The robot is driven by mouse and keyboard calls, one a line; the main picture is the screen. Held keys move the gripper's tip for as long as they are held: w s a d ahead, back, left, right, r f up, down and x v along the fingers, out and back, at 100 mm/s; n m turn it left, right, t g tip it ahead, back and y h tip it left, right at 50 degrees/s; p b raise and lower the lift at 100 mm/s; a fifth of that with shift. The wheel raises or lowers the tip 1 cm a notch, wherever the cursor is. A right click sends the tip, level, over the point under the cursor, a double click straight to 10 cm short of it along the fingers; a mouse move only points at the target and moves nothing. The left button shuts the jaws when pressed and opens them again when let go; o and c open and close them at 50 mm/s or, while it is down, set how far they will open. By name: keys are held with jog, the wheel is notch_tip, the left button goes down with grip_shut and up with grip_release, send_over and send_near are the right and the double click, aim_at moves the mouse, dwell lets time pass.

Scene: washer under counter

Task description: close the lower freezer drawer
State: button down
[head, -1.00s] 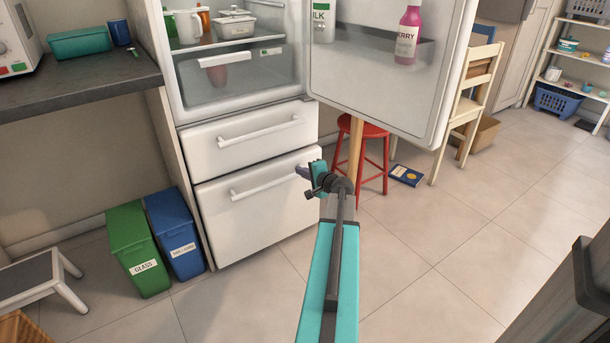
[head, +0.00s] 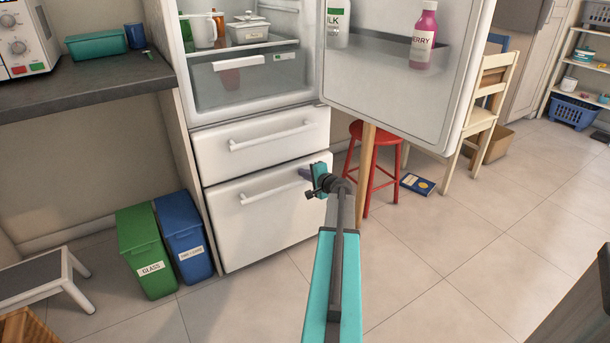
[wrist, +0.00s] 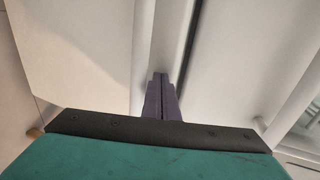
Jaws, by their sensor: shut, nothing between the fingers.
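The lower freezer drawer (head: 265,225) is the white bottom front of the fridge-freezer in the head view, with a long white bar handle (head: 268,192). Its front looks about level with the drawer above; I cannot tell if a small gap is left. My gripper (head: 304,173) is shut and empty, in front of the drawer's upper right part, by the right end of the handle. It hides a little of that area. In the wrist view the closed dark fingers (wrist: 160,77) point at white panels with a dark seam between them. Contact cannot be made out.
The upper freezer drawer (head: 262,145) looks shut. The fridge door (head: 395,85) hangs wide open above and right of my arm, bottles on its shelf. Green (head: 146,255) and blue (head: 184,238) bins stand left; a red stool (head: 372,165) stands right.

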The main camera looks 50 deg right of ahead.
jog(key=w, duration=0.1)
jog(key=w+d, duration=0.1)
jog(key=w, duration=0.1)
jog(key=shift+w+d+r, duration=0.15)
jog(key=shift+w+d, duration=0.1)
jog(key=shift+w, duration=0.15)
